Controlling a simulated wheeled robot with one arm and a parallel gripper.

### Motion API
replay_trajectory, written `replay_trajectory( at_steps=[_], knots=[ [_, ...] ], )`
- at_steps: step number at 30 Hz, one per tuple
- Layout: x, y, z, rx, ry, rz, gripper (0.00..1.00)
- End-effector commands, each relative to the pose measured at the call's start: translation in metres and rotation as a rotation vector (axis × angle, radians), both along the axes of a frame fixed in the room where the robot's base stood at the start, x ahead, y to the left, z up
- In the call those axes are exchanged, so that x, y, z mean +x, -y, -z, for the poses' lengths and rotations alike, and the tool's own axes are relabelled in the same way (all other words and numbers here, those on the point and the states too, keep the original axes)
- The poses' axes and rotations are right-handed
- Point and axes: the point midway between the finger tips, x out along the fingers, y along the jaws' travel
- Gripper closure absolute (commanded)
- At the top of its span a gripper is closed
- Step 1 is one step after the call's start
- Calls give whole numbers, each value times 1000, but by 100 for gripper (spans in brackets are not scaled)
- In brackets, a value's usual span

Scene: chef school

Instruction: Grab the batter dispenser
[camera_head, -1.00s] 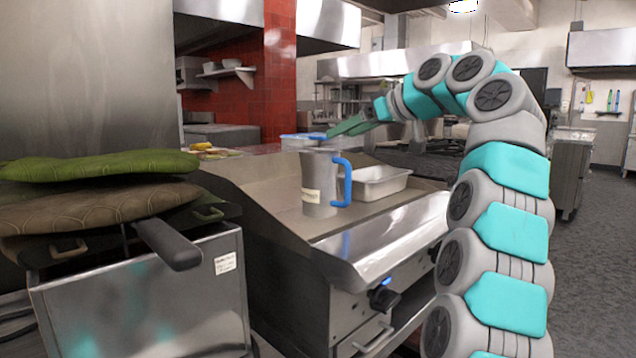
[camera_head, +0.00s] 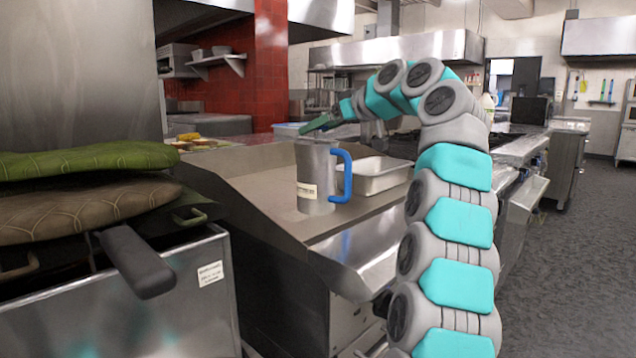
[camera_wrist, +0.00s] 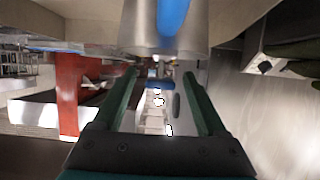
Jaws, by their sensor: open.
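The batter dispenser (camera_head: 316,180) is a metal pitcher with a blue handle (camera_head: 345,175) on its right side and a pale label. It stands upright on the flat griddle top (camera_head: 265,190).
A metal tray (camera_head: 372,178) sits on the griddle right of the dispenser. Green and brown padded covers (camera_head: 85,160) lie on a steel appliance (camera_head: 165,300) at left, with a dark handle (camera_head: 135,262) jutting out. Open floor (camera_head: 585,220) lies at right.

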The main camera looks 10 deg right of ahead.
Motion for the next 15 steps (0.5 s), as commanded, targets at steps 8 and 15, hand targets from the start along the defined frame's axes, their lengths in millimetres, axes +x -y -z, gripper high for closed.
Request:
replay_trajectory(
  at_steps=[8, 15],
  knots=[
    [6, -5, 2, 0, 1, 0, 25],
    [6, -5, 2, 0, 1, 0, 50]
  ],
)
